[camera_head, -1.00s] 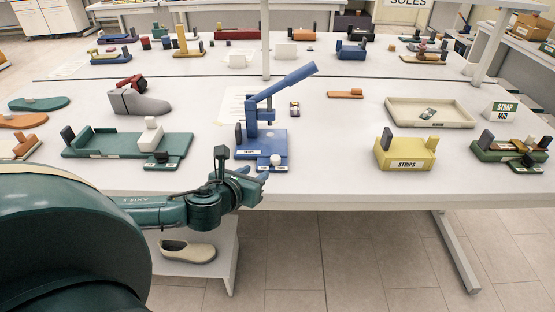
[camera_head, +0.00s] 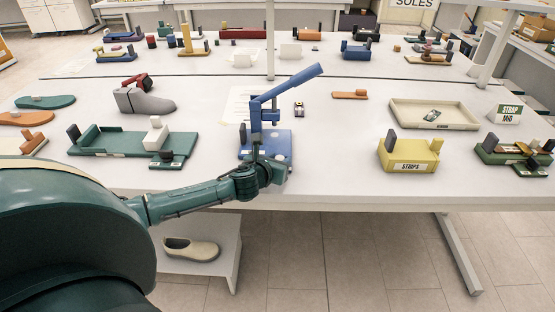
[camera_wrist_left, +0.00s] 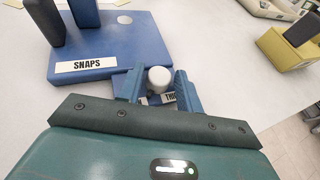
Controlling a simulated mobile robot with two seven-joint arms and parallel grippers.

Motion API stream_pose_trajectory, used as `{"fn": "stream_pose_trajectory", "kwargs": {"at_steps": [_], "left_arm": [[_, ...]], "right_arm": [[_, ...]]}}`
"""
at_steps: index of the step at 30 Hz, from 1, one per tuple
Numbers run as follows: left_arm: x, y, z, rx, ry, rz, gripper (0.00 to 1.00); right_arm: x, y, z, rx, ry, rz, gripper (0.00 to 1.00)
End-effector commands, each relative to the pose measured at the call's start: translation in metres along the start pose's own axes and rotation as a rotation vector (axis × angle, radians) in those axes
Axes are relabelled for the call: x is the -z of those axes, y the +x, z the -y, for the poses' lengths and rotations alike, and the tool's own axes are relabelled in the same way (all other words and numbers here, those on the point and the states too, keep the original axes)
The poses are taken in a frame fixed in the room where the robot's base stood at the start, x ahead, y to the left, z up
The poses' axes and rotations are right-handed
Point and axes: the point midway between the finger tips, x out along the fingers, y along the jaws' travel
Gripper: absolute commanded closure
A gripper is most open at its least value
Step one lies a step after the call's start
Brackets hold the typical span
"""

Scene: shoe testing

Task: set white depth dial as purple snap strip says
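The blue snap press (camera_head: 268,140) stands at the table's front edge with its lever raised; its SNAPS base (camera_wrist_left: 110,45) fills the upper left of the wrist view. The white depth dial (camera_wrist_left: 158,76) is a small round knob on a blue block in front of that base, beside a partly hidden label. My left gripper (camera_head: 277,174) is open, its fingers on either side of the dial with narrow gaps; it hides the dial in the head view. My right gripper is not in view.
A yellow STRIPS holder (camera_head: 410,155) and a cream tray (camera_head: 460,118) stand to the right. A green fixture (camera_head: 110,142) and a grey shoe form (camera_head: 145,101) are to the left. The table between the press and the yellow holder is clear.

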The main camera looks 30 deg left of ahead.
Motion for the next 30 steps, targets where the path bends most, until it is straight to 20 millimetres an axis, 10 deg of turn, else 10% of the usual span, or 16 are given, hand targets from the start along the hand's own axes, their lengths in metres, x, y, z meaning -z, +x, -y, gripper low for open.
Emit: {"fn": "stream_pose_trajectory", "kwargs": {"at_steps": [7, 19, 30], "left_arm": [[0.0004, 0.0003, -0.0001, 0.0, 0.0, -0.001, 0.65], [0.0005, 0.0001, -0.0003, -0.001, 0.0, -0.001, 0.97], [0.0003, 0.0002, 0.0021, -0.067, -0.029, 0.0, 0.97]], "right_arm": [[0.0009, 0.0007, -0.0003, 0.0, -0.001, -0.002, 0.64], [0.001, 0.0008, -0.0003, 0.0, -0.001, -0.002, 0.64], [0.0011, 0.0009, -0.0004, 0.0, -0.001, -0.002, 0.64]]}}
